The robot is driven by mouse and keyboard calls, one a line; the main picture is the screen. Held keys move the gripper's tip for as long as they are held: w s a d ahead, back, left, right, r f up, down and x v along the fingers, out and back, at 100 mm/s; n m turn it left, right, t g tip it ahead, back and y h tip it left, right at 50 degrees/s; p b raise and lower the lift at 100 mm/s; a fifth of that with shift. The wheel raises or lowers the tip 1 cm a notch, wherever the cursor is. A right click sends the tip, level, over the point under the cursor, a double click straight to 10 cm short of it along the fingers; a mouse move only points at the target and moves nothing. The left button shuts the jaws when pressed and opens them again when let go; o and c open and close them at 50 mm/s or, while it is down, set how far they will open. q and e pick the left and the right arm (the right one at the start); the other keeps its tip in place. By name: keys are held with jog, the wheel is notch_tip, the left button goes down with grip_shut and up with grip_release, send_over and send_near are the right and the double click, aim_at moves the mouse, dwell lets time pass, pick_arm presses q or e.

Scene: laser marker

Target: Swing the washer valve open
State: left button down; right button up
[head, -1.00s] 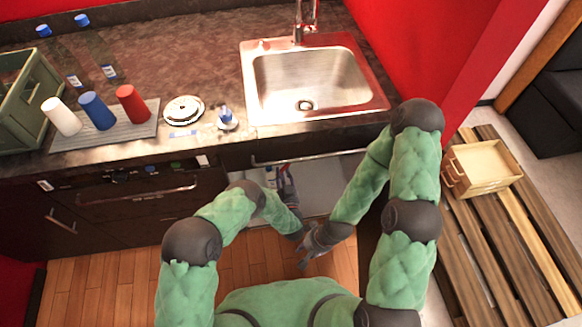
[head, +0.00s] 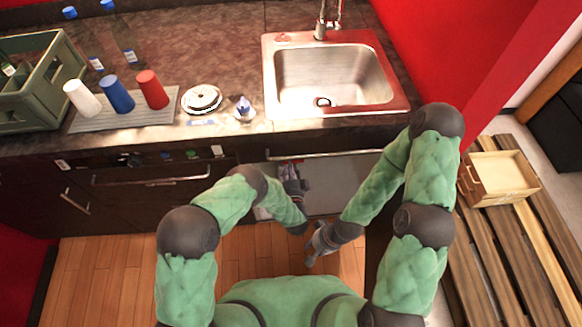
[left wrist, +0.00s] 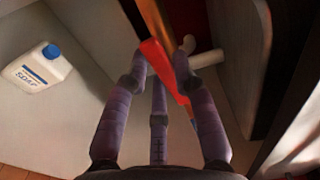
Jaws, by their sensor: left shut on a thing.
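The washer valve shows in the left wrist view as a red lever handle (left wrist: 160,68) beside a copper-coloured pipe (left wrist: 153,16). My left gripper (left wrist: 158,75) is closed around the red lever, its dark purple fingers on both sides of it. In the head view the left gripper (head: 292,178) reaches into the open space under the sink, and the lever is mostly hidden there. My right gripper (head: 318,243) hangs in front of the cabinet, away from the valve; its finger opening is too small to tell.
A white soap jug (left wrist: 38,70) stands in the cabinet, left of the gripper. A pale pipe (left wrist: 207,59) and a dark panel (left wrist: 238,70) are close on the right. The counter edge and a long handle bar (head: 325,154) lie above the arms. Wooden floor (head: 110,270) is clear at left.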

pick_arm(q)
jog(key=shift+r+m, duration=0.25)
jog(key=shift+m, duration=0.35)
jog(key=c, duration=1)
grip_release()
jog(key=shift+f, duration=0.1)
